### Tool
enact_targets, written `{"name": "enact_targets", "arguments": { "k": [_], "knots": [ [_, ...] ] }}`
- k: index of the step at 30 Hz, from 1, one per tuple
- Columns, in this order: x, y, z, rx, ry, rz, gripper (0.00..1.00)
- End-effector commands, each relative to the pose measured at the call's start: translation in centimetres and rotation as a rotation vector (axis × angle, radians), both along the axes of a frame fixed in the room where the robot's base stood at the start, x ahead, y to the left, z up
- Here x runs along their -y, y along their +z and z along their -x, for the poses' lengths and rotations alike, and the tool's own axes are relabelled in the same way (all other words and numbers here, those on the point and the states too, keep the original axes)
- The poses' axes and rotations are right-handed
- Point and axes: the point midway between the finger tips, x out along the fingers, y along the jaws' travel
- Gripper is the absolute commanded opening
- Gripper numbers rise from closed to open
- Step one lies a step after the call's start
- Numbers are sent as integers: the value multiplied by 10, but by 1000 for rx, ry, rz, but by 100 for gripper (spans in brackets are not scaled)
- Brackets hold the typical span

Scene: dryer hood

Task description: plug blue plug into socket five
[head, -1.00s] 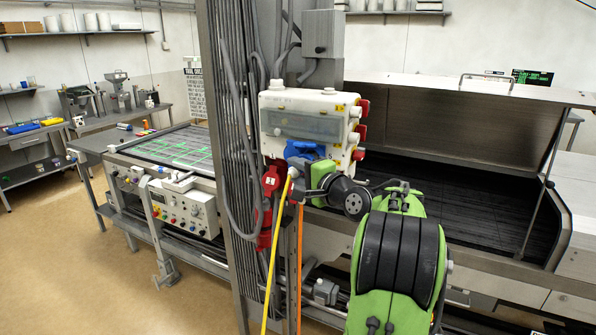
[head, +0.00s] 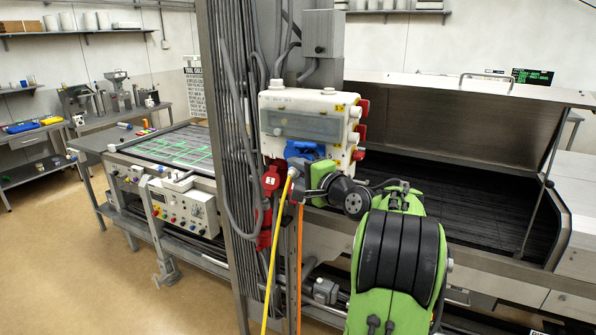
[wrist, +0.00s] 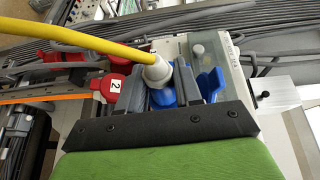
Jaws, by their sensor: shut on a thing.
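My gripper (wrist: 158,78) is shut on the blue plug (wrist: 162,97), which has a pale grey-white back end and a yellow cable (wrist: 85,32). In the head view the plug's pale end (head: 293,172) is at the lower front of the white socket box (head: 310,118), by the blue sockets (head: 304,150). A blue socket lid (wrist: 210,84) stands just right of my fingers in the wrist view. The plug's front is hidden, so I cannot tell whether it is inside a socket.
Red sockets (head: 270,181) are left of the plug; one red part (wrist: 114,87) carries a label "2". Grey cables (head: 232,130) run down the post beside the box. An orange cable (head: 299,270) hangs below. The dryer hood (head: 450,115) stands to the right.

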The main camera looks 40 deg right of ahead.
Motion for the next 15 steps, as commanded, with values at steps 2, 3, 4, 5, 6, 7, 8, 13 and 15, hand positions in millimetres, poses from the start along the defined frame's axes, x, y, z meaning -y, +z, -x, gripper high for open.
{"name": "enact_targets", "arguments": {
  "k": [2,3,4,5,6,7,8,13,15],
  "knots": [
    [0,0,0,1,0,0,0],
    [1,0,0,1,0,0,0],
    [1,0,0,1,0,0,0],
    [2,0,-1,1,0,0,0],
    [3,1,-1,0,0,0,0],
    [4,1,-1,0,0,0,0],
    [4,1,-2,0,0,-1,0],
    [8,1,-3,1,0,0,0],
    [10,1,-4,1,0,0,0]
  ]
}}
